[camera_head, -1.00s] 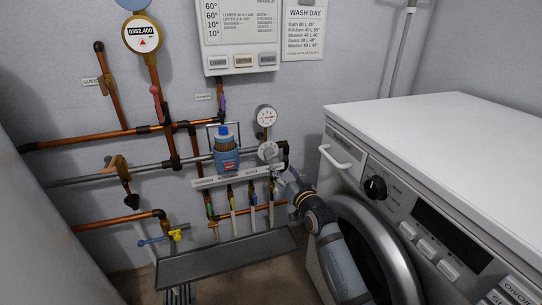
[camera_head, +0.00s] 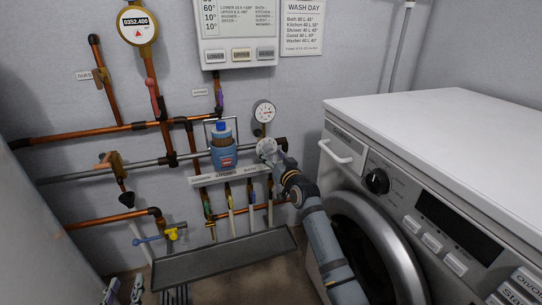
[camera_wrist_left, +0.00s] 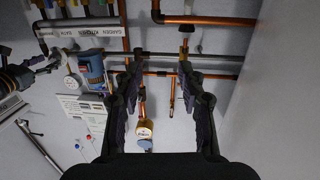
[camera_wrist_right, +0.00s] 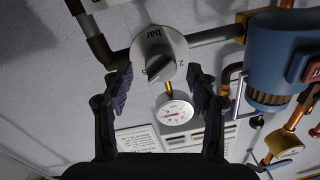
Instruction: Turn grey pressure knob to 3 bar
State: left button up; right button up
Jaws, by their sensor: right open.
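The grey pressure knob (camera_head: 266,147) is a pale round dial on the grey pipe, below a white gauge (camera_head: 264,112). In the right wrist view the knob (camera_wrist_right: 160,45) shows "bar", a "2" and a darker grey pointer bar; the exact setting is hard to read. My right gripper (camera_wrist_right: 158,78) is open, its fingertips to either side of the knob's near edge; contact cannot be told. It also shows just below the knob in the head view (camera_head: 277,161). My left gripper (camera_wrist_left: 160,65) is open and empty, its tips at the head view's bottom left (camera_head: 124,290).
A blue filter unit (camera_head: 223,153) sits left of the knob, with a labelled manifold (camera_head: 228,176) below. Copper pipes and a yellow-blue valve (camera_head: 170,234) are further left. A grey trough (camera_head: 220,259) is below. The washing machine (camera_head: 430,120) stands close on the right.

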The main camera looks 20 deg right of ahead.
jog(key=shift+w+a+b, duration=0.1)
jog(key=shift+w+b, duration=0.2)
jog(key=shift+w, duration=0.65)
jog(key=c, duration=1.2)
pick_arm(q)
notch_tip(320, 180, up, 7)
jog(key=t, duration=0.3)
jog(key=shift+w, duration=0.3)
